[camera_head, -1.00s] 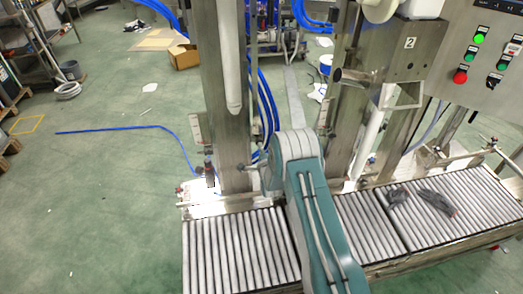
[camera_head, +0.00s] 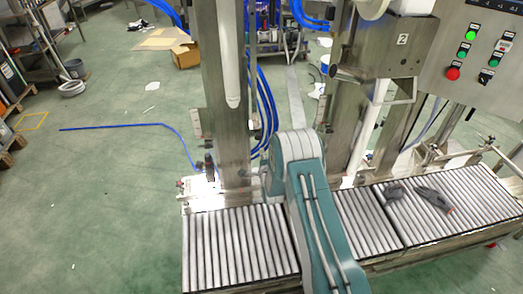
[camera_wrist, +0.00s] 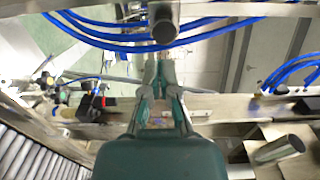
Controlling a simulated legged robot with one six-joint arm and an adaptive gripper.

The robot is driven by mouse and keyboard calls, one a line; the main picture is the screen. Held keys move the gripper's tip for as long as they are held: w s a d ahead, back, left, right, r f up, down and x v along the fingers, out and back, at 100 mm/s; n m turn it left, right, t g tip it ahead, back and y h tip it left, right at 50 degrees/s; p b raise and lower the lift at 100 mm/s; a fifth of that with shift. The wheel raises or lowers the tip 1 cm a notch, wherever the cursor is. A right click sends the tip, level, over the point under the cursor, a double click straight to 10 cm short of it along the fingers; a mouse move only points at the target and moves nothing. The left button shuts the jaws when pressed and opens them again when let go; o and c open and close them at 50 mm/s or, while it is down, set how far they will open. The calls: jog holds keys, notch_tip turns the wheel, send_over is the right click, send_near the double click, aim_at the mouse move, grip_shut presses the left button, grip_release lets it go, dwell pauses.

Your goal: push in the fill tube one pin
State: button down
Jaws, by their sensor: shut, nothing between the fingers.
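A long white tube (camera_head: 230,60) hangs at the left steel column in the head view, its rounded lower end above the conveyor. I take it to be fill tube one. A dark round end (camera_wrist: 165,25) of a cylinder shows at the top of the wrist view, just beyond my gripper (camera_wrist: 160,68). I cannot tell whether this is the tube or its pin. My gripper is shut and empty, its fingers together below that round end in the picture. I see no clear contact. In the head view my arm hides the gripper. No pin is clearly identifiable.
A roller conveyor (camera_head: 235,245) runs across the front, with dark objects (camera_head: 432,197) on its right part. A second station marked 2 (camera_head: 402,40) and a button panel (camera_head: 480,55) stand right. Blue hoses (camera_wrist: 110,35) cross the wrist view near the gripper. Green floor is open at left.

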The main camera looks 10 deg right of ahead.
jog(key=s, duration=0.8)
jog(key=s+r+n+g, duration=0.3)
jog(key=r+n, duration=0.1)
jog(key=r, duration=0.7)
jog(key=s+r+n+g, duration=0.3)
jog(key=r+n, duration=0.1)
jog(key=r, duration=0.7)
jog(key=s+r+n+g, duration=0.2)
jog(key=s+r+n, duration=0.1)
jog(key=s, duration=0.7)
jog(key=s+r+n+g, duration=0.2)
jog(key=s+r+n, duration=0.1)
jog(key=s, duration=0.8)
jog(key=s+r+n+g, duration=0.2)
jog(key=s+r+n, duration=0.1)
jog(key=s, duration=0.8)
jog(key=shift+d+n, duration=0.25)
jog(key=shift+n, duration=0.25)
